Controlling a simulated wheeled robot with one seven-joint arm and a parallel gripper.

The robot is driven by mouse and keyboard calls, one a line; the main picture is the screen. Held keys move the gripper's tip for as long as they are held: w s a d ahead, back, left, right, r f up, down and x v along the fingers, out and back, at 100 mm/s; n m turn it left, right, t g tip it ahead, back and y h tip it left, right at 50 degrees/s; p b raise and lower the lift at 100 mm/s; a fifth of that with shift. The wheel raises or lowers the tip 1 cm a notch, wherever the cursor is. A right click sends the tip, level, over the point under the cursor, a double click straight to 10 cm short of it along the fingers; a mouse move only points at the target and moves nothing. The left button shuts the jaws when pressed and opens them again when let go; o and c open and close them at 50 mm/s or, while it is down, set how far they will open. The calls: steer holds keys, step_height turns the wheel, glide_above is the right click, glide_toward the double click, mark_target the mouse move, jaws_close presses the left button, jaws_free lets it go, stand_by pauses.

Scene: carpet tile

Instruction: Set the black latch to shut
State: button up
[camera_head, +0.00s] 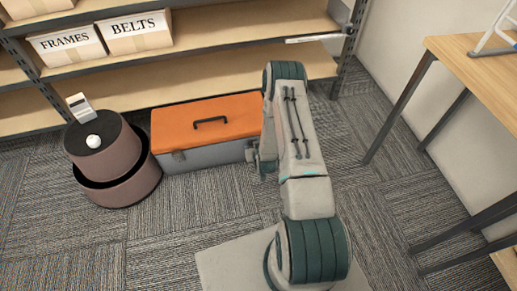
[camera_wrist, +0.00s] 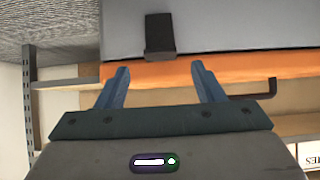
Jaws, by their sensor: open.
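A toolbox with an orange lid (camera_head: 232,108) and grey body (camera_head: 210,157) stands on the carpet before the shelf. In the wrist view, which is upside down, the black latch (camera_wrist: 159,33) lies against the grey body, its wider end by the edge of the orange lid (camera_wrist: 150,70). Whether it is fastened I cannot tell. My arm hides this latch in the head view. A small dark fitting (camera_head: 178,155) shows on the toolbox's left front. My gripper (camera_wrist: 163,72) is open and empty, facing the toolbox front, the latch centred beyond its fingertips. My gripper also shows beside the toolbox's right front (camera_head: 254,158).
A round two-tier brown stand (camera_head: 118,185) with a white ball (camera_head: 93,141) and a small white card-like object (camera_head: 80,107) is left of the toolbox. The shelf (camera_head: 215,62) is behind, with labelled boxes (camera_head: 135,32). A wooden table (camera_head: 475,65) stands right. Carpet in front is clear.

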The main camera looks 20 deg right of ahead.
steer(key=p+v, duration=0.1)
steer(key=v, duration=0.6)
steer(key=shift+p, duration=0.3)
steer(key=shift+s, duration=0.1)
